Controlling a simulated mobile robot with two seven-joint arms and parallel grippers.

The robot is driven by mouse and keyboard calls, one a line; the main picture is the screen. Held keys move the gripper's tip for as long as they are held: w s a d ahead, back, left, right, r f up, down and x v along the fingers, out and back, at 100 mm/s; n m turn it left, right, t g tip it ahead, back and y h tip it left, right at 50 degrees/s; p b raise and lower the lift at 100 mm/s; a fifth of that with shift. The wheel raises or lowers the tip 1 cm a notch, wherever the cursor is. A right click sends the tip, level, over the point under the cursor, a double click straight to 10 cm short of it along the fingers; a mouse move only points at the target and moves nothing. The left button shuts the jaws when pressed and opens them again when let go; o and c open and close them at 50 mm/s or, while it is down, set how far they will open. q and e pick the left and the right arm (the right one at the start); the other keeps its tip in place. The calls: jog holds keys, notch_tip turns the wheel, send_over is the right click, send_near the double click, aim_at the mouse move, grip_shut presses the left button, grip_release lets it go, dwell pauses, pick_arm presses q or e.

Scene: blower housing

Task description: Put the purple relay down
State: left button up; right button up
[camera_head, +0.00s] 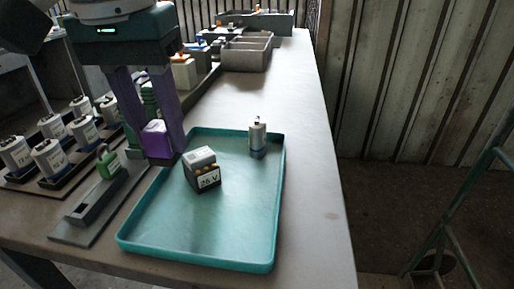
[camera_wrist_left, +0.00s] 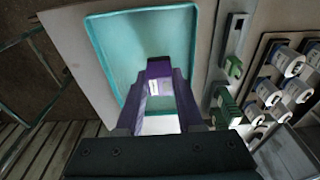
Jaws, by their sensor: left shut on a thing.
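The purple relay (camera_head: 156,140) is between the fingertips of my left gripper (camera_head: 160,152), which is shut on it. In the head view it appears at the back left corner of the teal tray (camera_head: 277,205). In the left wrist view the relay (camera_wrist_left: 159,68) shows between the purple fingers of the left gripper (camera_wrist_left: 159,80), against the inside of the tray (camera_wrist_left: 105,42). I cannot tell its exact height. My right gripper is not in view.
In the tray are a grey-and-black block labelled 26 V (camera_head: 203,172) and a white cylinder (camera_head: 257,138). The tray's front part is clear. Left stand several white cylinders (camera_head: 48,158) and a rail with a green part (camera_head: 108,160). Grey bins (camera_head: 247,54) stand behind.

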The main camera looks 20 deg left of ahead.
pick_arm(q)
notch_tip(320, 180, down, 10)
jog(key=shift+f+b, duration=0.2)
jog(key=shift+b, duration=0.8)
jog(key=shift+f, duration=0.45)
jog(key=shift+f, duration=0.15)
jog(key=o, duration=1)
jog(key=shift+o, duration=0.2)
